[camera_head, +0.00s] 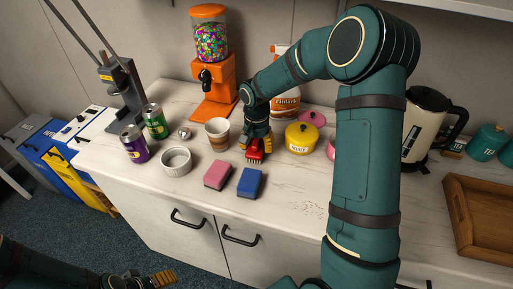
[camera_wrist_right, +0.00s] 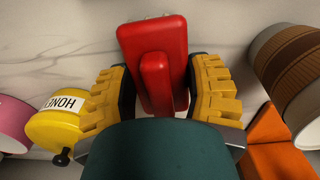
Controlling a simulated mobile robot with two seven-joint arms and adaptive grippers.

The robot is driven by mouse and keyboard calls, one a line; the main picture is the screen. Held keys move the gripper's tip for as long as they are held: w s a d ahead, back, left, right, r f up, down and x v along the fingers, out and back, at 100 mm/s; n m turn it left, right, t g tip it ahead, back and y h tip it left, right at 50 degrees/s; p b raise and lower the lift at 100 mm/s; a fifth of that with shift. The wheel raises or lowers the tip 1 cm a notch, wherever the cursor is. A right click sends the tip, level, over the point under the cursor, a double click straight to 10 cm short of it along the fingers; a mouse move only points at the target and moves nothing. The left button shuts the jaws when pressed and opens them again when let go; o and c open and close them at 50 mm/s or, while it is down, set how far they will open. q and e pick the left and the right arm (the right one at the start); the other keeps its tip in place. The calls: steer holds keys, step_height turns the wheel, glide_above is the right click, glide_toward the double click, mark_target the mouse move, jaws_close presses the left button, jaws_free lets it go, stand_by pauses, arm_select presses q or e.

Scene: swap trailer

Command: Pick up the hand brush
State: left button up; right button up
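The hand brush (camera_head: 255,149) is red with pale bristles and sits on the white marbled counter. In the right wrist view the brush (camera_wrist_right: 156,70) lies between the fingers, its raised handle toward the camera. My right gripper (camera_head: 257,143) points down over the brush. In the wrist view its yellow fingers with dark pads (camera_wrist_right: 160,92) stand one on each side, apart, with a small gap showing beside the handle; it looks open around the brush. My left gripper (camera_head: 162,278) shows only in part at the bottom edge of the head view, away from the counter.
A yellow honey pot (camera_head: 300,138) stands close right of the right gripper, and a striped cup (camera_head: 217,134) close left. Pink (camera_head: 217,174) and blue (camera_head: 250,182) sponges lie in front. An orange candy dispenser (camera_head: 210,70) stands behind.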

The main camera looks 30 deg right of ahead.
mark_target(257, 140)
steer(key=c, duration=0.4)
steer(key=shift+c, duration=0.2)
step_height(257, 140, up, 10)
steer(key=shift+r+p, duration=0.1)
steer(key=shift+p, duration=0.95)
steer(key=o, duration=0.4)
steer(key=shift+c, duration=0.7)
